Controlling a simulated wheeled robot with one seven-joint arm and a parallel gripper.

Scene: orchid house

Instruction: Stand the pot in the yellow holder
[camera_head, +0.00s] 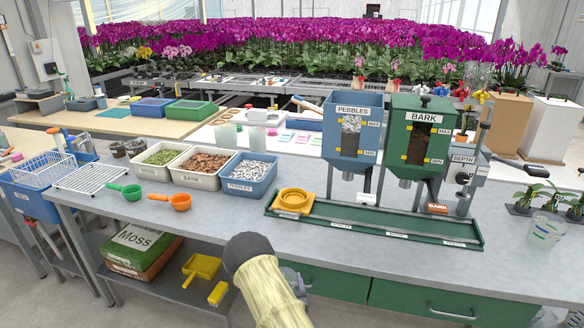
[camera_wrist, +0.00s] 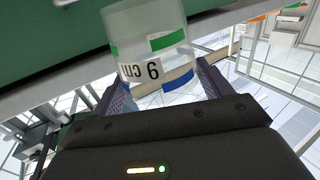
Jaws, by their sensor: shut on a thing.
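The yellow holder (camera_head: 293,203) is a ring on a square base at the left end of the green tray (camera_head: 385,227) on the bench. I see nothing standing in it. My gripper (camera_wrist: 160,80) is shut on a clear pot (camera_wrist: 182,55) with green and blue marks and an upside-down "9 cm" label in the wrist view. In the head view my arm is low at the bench's front edge, short of the holder; it hides the held pot. A similar clear pot (camera_head: 546,232) stands at the right of the bench.
Pebbles (camera_head: 352,125) and bark (camera_head: 416,138) hoppers stand behind the tray. Small potted plants (camera_head: 524,202) stand right. The bench front between scoops and tray is clear.

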